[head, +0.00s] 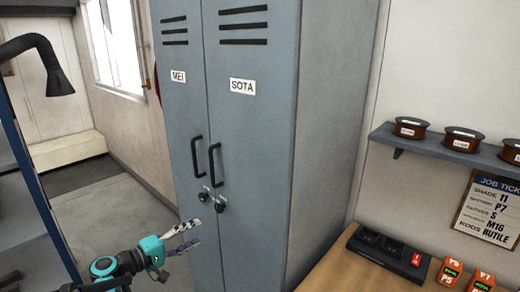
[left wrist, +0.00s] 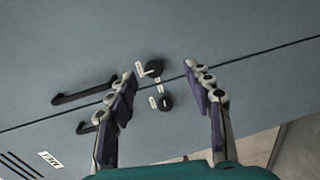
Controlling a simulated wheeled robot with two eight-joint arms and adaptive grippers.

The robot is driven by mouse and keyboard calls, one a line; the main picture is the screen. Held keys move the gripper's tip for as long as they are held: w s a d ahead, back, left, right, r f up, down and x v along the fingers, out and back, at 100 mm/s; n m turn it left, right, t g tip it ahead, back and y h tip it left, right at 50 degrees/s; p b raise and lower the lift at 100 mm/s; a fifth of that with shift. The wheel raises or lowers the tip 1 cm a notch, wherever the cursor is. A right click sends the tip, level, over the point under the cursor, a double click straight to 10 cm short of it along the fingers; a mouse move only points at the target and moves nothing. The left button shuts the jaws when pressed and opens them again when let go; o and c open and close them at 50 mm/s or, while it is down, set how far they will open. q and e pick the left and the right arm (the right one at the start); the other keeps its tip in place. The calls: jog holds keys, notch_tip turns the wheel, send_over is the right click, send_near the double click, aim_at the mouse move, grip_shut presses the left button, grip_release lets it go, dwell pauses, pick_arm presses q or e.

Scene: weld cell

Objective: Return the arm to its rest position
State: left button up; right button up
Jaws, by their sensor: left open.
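My left gripper (head: 184,237) reaches in from the lower left of the head view, in front of the lower part of a grey-blue locker (head: 250,140). In the left wrist view its two fingers (left wrist: 168,100) are apart with nothing between them. Past the fingertips are two dark locks with small tags, the upper one (left wrist: 154,68) and the lower one (left wrist: 165,102). I cannot tell whether a fingertip touches the locker. My right gripper is not in view.
The locker doors, labelled MEI (head: 178,76) and SOTA (head: 243,86), look shut. A shelf with spools (head: 463,140) and a bench (head: 350,275) with a black charger (head: 388,252) and orange batteries (head: 450,271) are at right. Open floor (head: 100,200) lies left; a blue rack (head: 35,195) borders it.

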pick_arm(q)
jog(key=s+d+f+m+g+y, duration=0.4)
jog(key=s+d+g, duration=0.1)
jog(key=s+d, duration=0.6)
jog(key=s+a+f+m+y, duration=0.1)
jog(key=s+f+m+y, duration=0.1)
jog(key=s, duration=0.5)
jog(key=s+a+f+m+y, duration=0.2)
jog(key=s+m+y, duration=0.1)
jog(key=s, duration=0.4)
jog(key=shift+s+a+f+m+g+y, duration=0.15)
jog(key=shift+s+f+m+g+y, duration=0.2)
jog(key=shift+y, duration=0.35)
